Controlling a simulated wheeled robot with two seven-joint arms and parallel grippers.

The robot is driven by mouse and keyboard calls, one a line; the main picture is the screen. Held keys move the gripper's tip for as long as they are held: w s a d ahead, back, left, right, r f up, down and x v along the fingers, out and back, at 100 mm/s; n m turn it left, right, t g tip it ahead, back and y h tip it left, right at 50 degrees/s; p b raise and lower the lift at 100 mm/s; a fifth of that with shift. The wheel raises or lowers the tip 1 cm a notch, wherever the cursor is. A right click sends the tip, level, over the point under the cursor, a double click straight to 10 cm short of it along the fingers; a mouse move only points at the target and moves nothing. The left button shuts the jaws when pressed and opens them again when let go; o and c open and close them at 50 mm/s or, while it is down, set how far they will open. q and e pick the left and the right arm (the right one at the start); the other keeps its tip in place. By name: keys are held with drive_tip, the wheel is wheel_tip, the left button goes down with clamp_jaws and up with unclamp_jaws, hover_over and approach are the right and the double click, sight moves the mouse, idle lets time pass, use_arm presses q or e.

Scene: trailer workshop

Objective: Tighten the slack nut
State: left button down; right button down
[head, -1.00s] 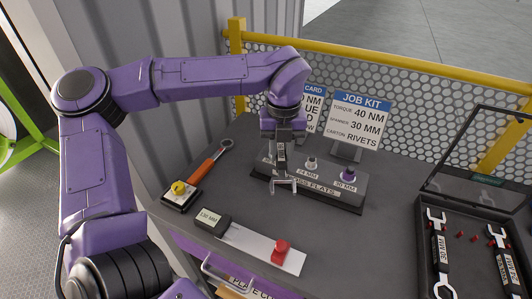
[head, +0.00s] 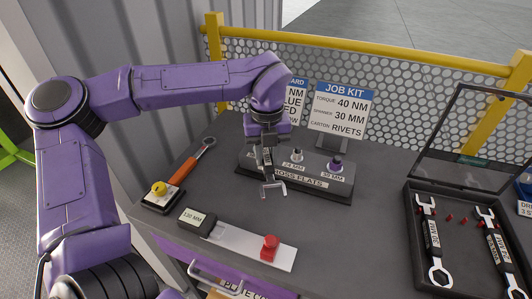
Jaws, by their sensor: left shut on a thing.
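The dark block labelled BOSS FLATS (head: 330,190) stands on the bench. It carries a pale fitting (head: 297,156) marked 24 MM and a purple-topped fitting (head: 336,166) marked 30 MM. I cannot tell which nut is slack. My left gripper (head: 271,188) points down in front of the block's left part and hides it. It is shut on a small pale metal piece, which I cannot identify clearly. A wrench with an orange handle (head: 187,170) lies to the left. Two open-ended spanners (head: 432,232) (head: 494,238) lie in the case at right. My right gripper is not in view.
A JOB KIT sign (head: 341,110) reads 40 NM, 30 MM, RIVETS. A yellow-knobbed block (head: 160,196) and a 130 MM block (head: 196,221) with a pale slide and red knob (head: 270,246) are in front. The open case (head: 408,222) is at right; bench space is clear between.

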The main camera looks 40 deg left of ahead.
use_arm(q)
drive_tip(key=shift+f+b, duration=0.5)
drive_tip(key=shift+f, duration=0.2)
drive_tip(key=shift+f, duration=0.15)
idle(0.8)
drive_tip(key=shift+f+b, duration=0.8)
drive_tip(key=shift+f, duration=0.2)
drive_tip(key=shift+s+a+r+m+p, duration=0.15)
drive_tip(key=shift+r+m+p, duration=0.15)
drive_tip(key=shift+p, duration=0.35)
drive_tip(key=s+a+m+p, duration=0.2)
drive_tip(key=a+m+p, duration=0.3)
drive_tip(key=p, duration=0.4)
drive_tip(key=shift+s+a+f+m+p, duration=0.25)
drive_tip(key=shift+a+m+p, duration=0.1)
drive_tip(key=shift+m, duration=0.55)
